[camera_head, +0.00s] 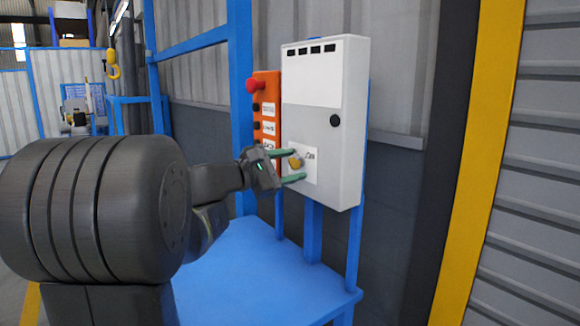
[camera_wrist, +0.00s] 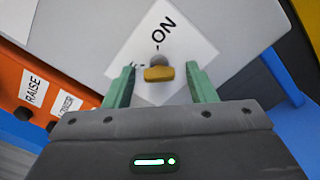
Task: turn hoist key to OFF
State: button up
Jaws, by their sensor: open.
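The yellow hoist key (camera_head: 295,161) sits on a white label plate (camera_head: 309,155) at the lower left of a grey control box (camera_head: 345,98). In the wrist view the key (camera_wrist: 158,73) lies between my fingertips, with a small grey round part just beyond it. The label plate (camera_wrist: 180,35) reads "ON" there; its other marking is mostly hidden behind my left finger. My gripper (camera_head: 291,166) is open at the box face, its green fingers one above and one below the key. In the wrist view my gripper (camera_wrist: 160,82) shows a gap on both sides of the key.
An orange button panel (camera_head: 266,125) with a red knob (camera_head: 252,86) stands just left of the box. A blue platform (camera_head: 260,270) lies below. A blue post (camera_head: 240,95) rises left of the panel. A yellow hook (camera_head: 112,65) hangs far left.

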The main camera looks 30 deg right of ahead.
jog(key=s+a, duration=0.1)
jog(key=a, duration=1.2)
jog(key=shift+a, duration=0.25)
jog(key=d, duration=0.9)
jog(key=w+d, duration=0.1)
jog(key=d, duration=0.4)
jog(key=shift+a, duration=0.15)
